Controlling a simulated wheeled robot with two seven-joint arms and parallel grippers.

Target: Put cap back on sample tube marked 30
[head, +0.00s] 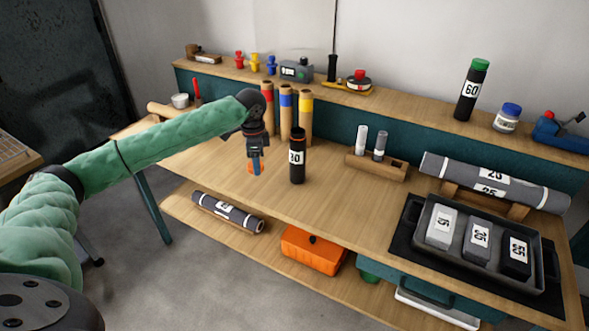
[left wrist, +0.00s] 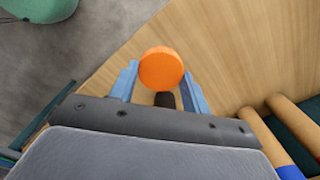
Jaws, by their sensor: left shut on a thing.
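The black sample tube marked 30 (head: 297,162) stands upright on the workbench, with no cap seen on its dark top. My left gripper (head: 256,168) is just left of the tube, pointing down and apart from it. It is shut on an orange cap (head: 250,168), which is partly hidden by the fingers. In the left wrist view the round orange face of the cap (left wrist: 161,68) sits between the blue fingertips (left wrist: 160,75). The tube is not seen in that view. My right gripper is not in view.
Behind the tube stand upright rolls with coloured bands (head: 285,110). A wooden rack (head: 376,170) with two small tubes is to the right, then a tray (head: 480,235) of marked blocks. A green-capped tube marked 60 (head: 471,90) stands on the back shelf. The bench before the tube is clear.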

